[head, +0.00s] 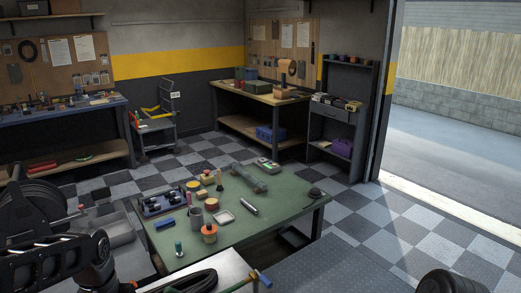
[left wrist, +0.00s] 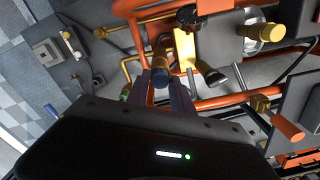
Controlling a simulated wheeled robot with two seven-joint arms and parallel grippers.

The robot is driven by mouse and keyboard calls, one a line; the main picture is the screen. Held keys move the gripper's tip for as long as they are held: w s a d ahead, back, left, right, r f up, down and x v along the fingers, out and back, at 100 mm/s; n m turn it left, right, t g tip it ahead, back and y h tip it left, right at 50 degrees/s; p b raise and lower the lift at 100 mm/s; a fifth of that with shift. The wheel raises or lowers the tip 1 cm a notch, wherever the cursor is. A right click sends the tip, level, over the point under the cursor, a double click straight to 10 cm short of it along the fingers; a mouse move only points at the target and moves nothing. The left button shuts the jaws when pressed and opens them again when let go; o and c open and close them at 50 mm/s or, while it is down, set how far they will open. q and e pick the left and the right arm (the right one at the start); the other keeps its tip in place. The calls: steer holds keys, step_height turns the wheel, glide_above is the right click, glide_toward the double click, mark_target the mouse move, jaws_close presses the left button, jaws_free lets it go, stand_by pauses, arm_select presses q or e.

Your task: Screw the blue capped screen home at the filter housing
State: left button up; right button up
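In the left wrist view, the blue cap of the capped screen (left wrist: 160,79) is between the two fingertips of my left gripper (left wrist: 161,86). The fingers appear closed on its sides. Just beyond the cap is a brass-coloured fitting (left wrist: 161,52), apparently the filter housing, in line with it. The cap and fingers hide the joint, so I cannot tell how far the screen is seated. In the head view my left arm shows at lower left, but its fingertips do not. My right gripper is in neither view.
Orange pipes (left wrist: 215,103) and a yellow bracket (left wrist: 185,48) crowd the fitting in the left wrist view. A dark-ended fitting (left wrist: 216,77) is close to its right. In the head view a green table (head: 270,222) holds several small parts and tools.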

arm_select(q)
steer(key=shift+o, duration=0.4)
steer(key=shift+r, duration=0.1)
step_height(320, 180, up, 5)
steer(key=p, duration=0.4)
steer(key=shift+r, duration=0.95)
